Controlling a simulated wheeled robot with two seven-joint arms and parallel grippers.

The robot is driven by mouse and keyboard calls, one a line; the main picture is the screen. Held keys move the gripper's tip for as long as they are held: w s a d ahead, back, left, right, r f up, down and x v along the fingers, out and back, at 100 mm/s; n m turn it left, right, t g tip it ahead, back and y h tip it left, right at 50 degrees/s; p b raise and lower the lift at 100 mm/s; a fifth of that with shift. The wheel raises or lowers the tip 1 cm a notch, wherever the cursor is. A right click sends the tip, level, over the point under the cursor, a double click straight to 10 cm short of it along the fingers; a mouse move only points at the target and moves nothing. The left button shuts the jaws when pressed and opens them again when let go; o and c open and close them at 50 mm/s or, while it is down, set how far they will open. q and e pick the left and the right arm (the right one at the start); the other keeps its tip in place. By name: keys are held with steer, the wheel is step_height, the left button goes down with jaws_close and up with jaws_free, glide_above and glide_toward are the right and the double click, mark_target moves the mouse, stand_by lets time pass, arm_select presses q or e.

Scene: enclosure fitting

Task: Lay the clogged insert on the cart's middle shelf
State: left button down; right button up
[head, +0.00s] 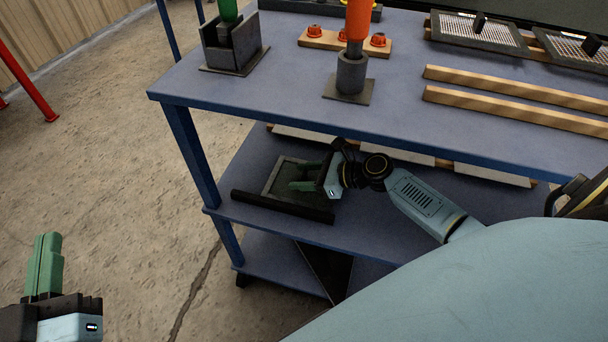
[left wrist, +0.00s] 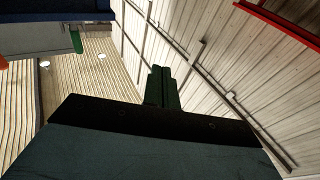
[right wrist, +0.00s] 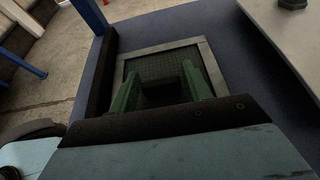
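The clogged insert (head: 273,184), a dark mesh panel in a grey frame with a black block handle, lies flat on the cart's middle shelf (head: 243,170), near its left end. It also shows in the right wrist view (right wrist: 204,50), with the handle (right wrist: 166,90) between my fingers. My right gripper (head: 302,178) is over the insert, its green fingers apart on either side of the handle; a grip on it is not apparent. My left gripper (head: 46,250) is away from the cart at lower left, its fingers together and empty, as the left wrist view (left wrist: 162,85) shows.
A dark bar (head: 280,206) runs along the shelf's front beside the insert. Pale panels (head: 492,174) lie further back. The top shelf (head: 220,92) overhangs and carries two mesh inserts (head: 480,30), wooden rails (head: 515,108) and holders with green and orange handles (head: 357,20).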

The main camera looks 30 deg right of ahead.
steer(key=shift+o, duration=1.1)
steer(key=shift+r, duration=0.1)
steer(key=shift+s+r, duration=0.1)
steer(key=shift+r, duration=0.05)
steer(key=p+v, duration=0.2)
steer(key=v, duration=0.3)
steer(key=shift+s+d+r, duration=0.1)
steer(key=shift+s+d, duration=0.1)
steer(key=p+v, duration=0.2)
steer(key=v, duration=0.3)
steer(key=shift+s+d+r, duration=0.15)
arm_select(q)
steer(key=s+a+f+g+y, duration=0.2)
steer(key=s+f+g, duration=0.1)
steer(key=f+g, duration=0.2)
steer(key=s+a+f+g+y, duration=0.2)
steer(key=f+g, duration=0.4)
steer(key=f, duration=0.4)
steer(key=shift+s+a+n+g, duration=0.3)
steer(key=shift+s+a, duration=0.25)
steer(key=shift+s, duration=0.45)
arm_select(e)
steer(key=shift+s+d+r, duration=0.1)
steer(key=shift+s+d, duration=0.15)
arm_select(q)
steer(key=shift+f, duration=0.1)
